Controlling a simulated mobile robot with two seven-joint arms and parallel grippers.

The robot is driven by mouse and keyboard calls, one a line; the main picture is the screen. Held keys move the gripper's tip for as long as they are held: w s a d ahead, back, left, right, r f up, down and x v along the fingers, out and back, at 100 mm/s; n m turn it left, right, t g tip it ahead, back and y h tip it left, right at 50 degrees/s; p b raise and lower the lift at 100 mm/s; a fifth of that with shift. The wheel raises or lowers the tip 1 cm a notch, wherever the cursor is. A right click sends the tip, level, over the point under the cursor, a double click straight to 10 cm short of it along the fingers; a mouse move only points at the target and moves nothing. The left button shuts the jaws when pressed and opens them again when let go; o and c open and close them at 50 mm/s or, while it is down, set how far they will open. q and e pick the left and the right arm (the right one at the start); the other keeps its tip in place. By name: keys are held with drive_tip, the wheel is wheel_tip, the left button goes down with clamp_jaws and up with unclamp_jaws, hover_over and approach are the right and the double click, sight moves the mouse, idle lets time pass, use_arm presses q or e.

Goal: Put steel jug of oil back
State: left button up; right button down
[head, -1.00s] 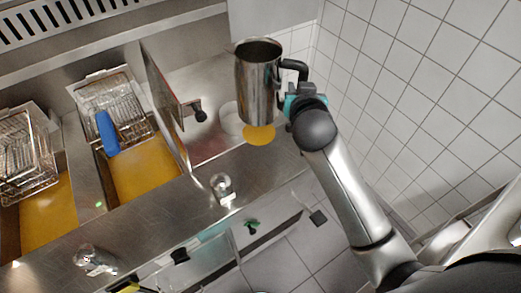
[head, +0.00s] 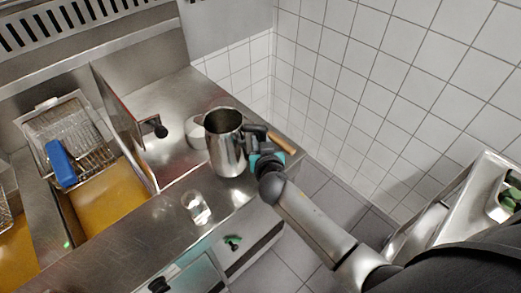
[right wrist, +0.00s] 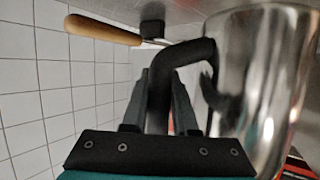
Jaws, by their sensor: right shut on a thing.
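The steel jug (head: 226,152) is upright, its open top facing up, at the right end of the steel counter (head: 165,95) in the head view. I cannot tell whether its base touches the counter. My right gripper (head: 256,148) is shut on the jug's black handle, on the jug's right side. In the right wrist view the two fingers (right wrist: 160,100) stand on either side of the black handle, and the shiny jug body (right wrist: 260,85) fills the right. Any oil inside is hidden. My left gripper is not in view.
A wooden handle (head: 282,143) lies just right of the jug, near the counter's edge; it also shows in the right wrist view (right wrist: 103,29). A white round thing (head: 197,130) is left of the jug. The fryer basket (head: 72,130) and yellow oil (head: 112,200) are further left.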

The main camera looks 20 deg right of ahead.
drive_tip(key=shift+w+f+b, duration=0.1)
drive_tip(key=shift+f+b, duration=0.3)
drive_tip(key=shift+f, duration=0.95)
drive_tip(key=shift+f, duration=0.15)
drive_tip(key=c, duration=0.7)
unclamp_jaws()
drive_tip(key=shift+f, duration=0.15)
drive_tip(key=shift+r, duration=0.2)
drive_tip(key=v, duration=1.2)
drive_tip(key=shift+p, duration=0.3)
